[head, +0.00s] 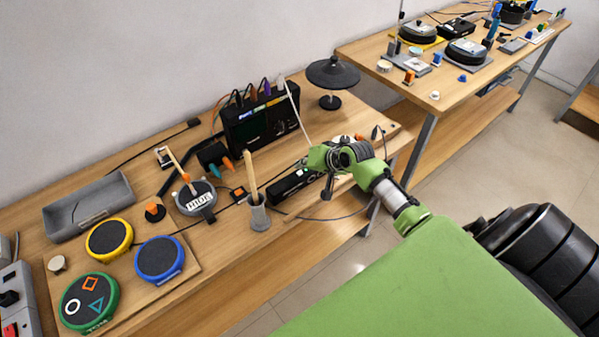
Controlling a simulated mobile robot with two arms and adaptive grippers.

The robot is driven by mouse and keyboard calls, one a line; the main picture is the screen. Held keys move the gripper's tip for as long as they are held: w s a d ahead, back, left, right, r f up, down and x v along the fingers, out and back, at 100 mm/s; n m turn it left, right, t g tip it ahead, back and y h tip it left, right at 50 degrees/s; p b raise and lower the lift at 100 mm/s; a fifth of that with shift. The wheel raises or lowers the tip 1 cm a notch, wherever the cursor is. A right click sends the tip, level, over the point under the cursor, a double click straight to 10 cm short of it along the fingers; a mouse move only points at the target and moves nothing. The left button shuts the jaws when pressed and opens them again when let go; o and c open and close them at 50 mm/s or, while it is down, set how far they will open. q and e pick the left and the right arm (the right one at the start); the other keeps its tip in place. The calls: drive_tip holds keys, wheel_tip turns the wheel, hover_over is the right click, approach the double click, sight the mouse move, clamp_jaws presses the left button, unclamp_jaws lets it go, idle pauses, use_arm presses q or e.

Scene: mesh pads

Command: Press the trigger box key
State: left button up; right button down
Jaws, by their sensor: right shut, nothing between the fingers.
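A black box with a lit display and colored plugs along its top (262,120) stands upright on the near wooden table against the wall. A smaller low black box (292,184) with a small light lies in front of it; I cannot tell which of the two is the trigger box, and no single key is clear at this size. My right gripper (327,194) is shut and empty, pointing down just right of the low box and partly hidden by my green wrist. I cannot tell whether it touches the box. My left gripper is out of view.
Round pads in yellow (109,239), blue (159,259) and green (89,302) lie at the left. A grey holder with sticks (259,216) stands left of the low box. A black cymbal (333,73) stands behind my wrist. A second table (450,85) stands beyond.

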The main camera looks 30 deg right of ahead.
sight(301, 174)
drive_tip(key=shift+f, duration=0.4)
drive_tip(key=shift+f, duration=0.45)
idle(0.4)
drive_tip(key=shift+r, duration=0.1)
drive_tip(key=shift+r+p, duration=0.8)
drive_tip(key=shift+r, duration=0.05)
wheel_tip(301, 174, up, 6)
drive_tip(key=p, duration=0.6)
drive_tip(key=shift+a+f, duration=0.1)
